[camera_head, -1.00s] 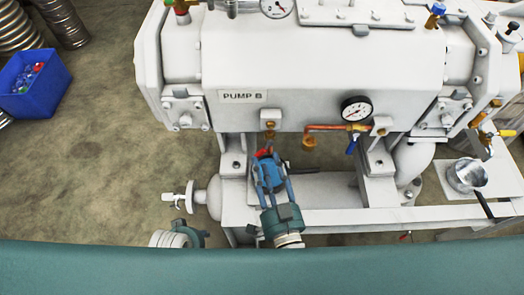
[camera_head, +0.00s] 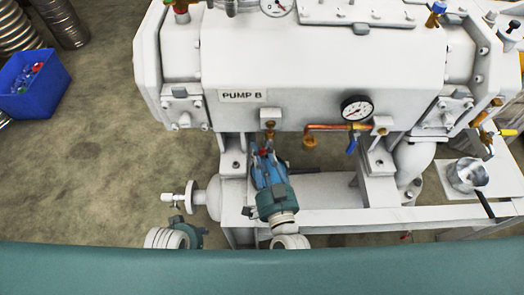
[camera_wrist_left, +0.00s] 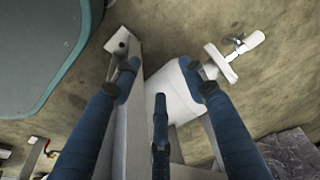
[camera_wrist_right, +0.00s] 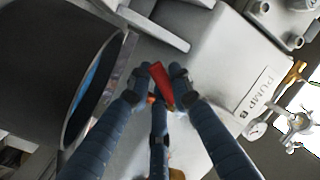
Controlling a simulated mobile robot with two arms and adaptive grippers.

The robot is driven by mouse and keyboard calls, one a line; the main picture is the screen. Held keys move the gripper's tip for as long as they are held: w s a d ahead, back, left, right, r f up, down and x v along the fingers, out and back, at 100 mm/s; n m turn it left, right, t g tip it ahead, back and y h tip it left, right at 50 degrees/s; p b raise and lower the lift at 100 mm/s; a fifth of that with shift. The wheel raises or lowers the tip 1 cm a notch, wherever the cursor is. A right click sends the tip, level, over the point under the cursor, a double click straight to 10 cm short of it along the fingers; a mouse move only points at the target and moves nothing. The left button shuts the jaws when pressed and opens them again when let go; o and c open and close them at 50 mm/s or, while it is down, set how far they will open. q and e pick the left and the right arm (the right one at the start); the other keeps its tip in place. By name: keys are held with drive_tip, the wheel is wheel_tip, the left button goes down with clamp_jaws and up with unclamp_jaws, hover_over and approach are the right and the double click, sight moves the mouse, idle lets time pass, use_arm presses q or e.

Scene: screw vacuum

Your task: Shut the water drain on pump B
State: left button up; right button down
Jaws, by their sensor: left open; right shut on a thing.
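Pump B (camera_head: 330,75) is the large white machine, with its name label (camera_head: 242,96) on the front. A small brass fitting (camera_head: 269,125) hangs under its lower edge. My right gripper (camera_head: 266,153) is just below this fitting, its fingers closed on a red valve handle. The red handle (camera_wrist_right: 160,85) shows between the blue fingertips in the right wrist view. Its valve body is mostly hidden by the fingers. My left gripper (camera_wrist_left: 164,82) is open and empty in the left wrist view, above the white frame. In the head view only its teal wrist shows clearly.
A copper pipe (camera_head: 328,127) with a gauge (camera_head: 356,108) and a blue-handled valve (camera_head: 352,145) is right of the fitting. A white pipe end with a flange (camera_head: 180,197) sticks out left. A metal cup (camera_head: 467,175) stands right. A blue bin (camera_head: 32,85) is on the floor at left.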

use_arm(q)
drive_tip(key=shift+s, duration=0.15)
use_arm(e)
drive_tip(key=shift+a+m, duration=0.1)
drive_tip(key=shift+m, duration=0.2)
drive_tip(key=shift+a, duration=0.1)
drive_tip(key=m+b, duration=0.1)
drive_tip(key=m, duration=0.2)
drive_tip(key=a+r+m+t+b, duration=0.1)
drive_tip(key=m, duration=0.2)
drive_tip(key=a+r+m+t+h+b, duration=0.1)
drive_tip(key=m, duration=0.2)
drive_tip(key=shift+r, duration=0.25)
drive_tip(key=shift+r+m+h+b, duration=0.15)
drive_tip(key=shift+r+m+b, duration=0.1)
drive_tip(key=shift+m, duration=0.45)
drive_tip(key=shift+r+m+h+b, duration=0.15)
drive_tip(key=shift+r+m, duration=0.05)
drive_tip(key=shift+m, duration=0.5)
use_arm(q)
drive_tip(key=w+v, duration=0.3)
drive_tip(key=v, duration=0.9)
drive_tip(key=shift+s+r+t, duration=0.4)
drive_tip(key=shift+s+r, duration=0.05)
drive_tip(key=shift+r, duration=0.2)
drive_tip(key=shift+a, duration=0.15)
